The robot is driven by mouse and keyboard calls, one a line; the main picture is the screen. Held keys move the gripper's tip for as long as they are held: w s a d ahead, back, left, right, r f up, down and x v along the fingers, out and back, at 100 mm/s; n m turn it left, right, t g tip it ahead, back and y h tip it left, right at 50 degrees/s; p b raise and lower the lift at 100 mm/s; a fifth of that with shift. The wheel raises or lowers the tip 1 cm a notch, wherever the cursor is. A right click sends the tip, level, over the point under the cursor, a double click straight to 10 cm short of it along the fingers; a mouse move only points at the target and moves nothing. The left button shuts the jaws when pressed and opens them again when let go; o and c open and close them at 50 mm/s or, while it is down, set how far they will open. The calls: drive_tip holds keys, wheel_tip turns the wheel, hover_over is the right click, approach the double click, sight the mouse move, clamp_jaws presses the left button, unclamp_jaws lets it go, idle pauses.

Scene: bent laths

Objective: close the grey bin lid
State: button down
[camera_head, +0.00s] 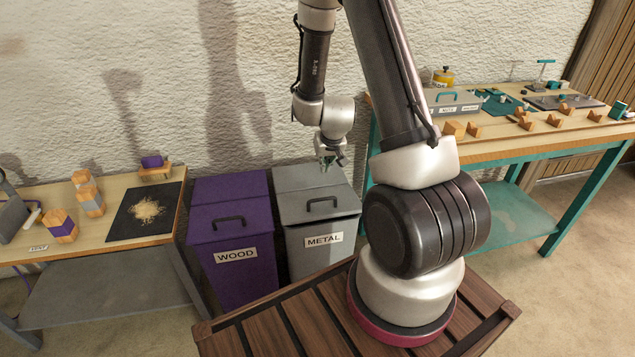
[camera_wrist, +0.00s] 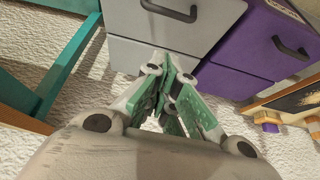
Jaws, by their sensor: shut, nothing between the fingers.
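The grey bin (camera_head: 307,252), labelled METAL, stands against the wall beside the purple one. The lid also shows at the top of the wrist view (camera_wrist: 215,18). My gripper (camera_head: 326,165) has green fingers and is shut and empty. It is above the back part of the grey bin, behind the handle. In the wrist view the fingertips (camera_wrist: 162,72) are together; whether they touch the bin I cannot tell.
The purple bin (camera_head: 238,272), labelled WOOD, stands close on the left with its lid down. A workbench with wooden blocks (camera_head: 88,200) is at left. A teal-framed bench (camera_head: 560,150) with parts on it is at right. The rough wall (camera_head: 150,80) is close behind the bins.

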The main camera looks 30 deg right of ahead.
hover_over(322, 199)
drive_tip(key=w, duration=0.3)
wheel_tip(322, 199, down, 9)
drive_tip(key=f, duration=0.1)
drive_tip(key=s, duration=0.1)
drive_tip(key=f, duration=0.1)
drive_tip(key=shift+s+d+f, duration=0.15)
drive_tip(key=shift+d+f, duration=0.15)
drive_tip(key=shift+f, duration=0.05)
drive_tip(key=shift+s+a+f, duration=0.1)
drive_tip(key=shift+s+f, duration=0.1)
drive_tip(key=shift+f, duration=0.35)
drive_tip(key=shift+s+a+f, duration=0.1)
drive_tip(key=shift+s+f, duration=0.25)
drive_tip(key=shift+f, duration=0.2)
drive_tip(key=shift+s+a+f, duration=0.1)
drive_tip(key=shift+s+f, duration=0.25)
drive_tip(key=shift+f, duration=0.2)
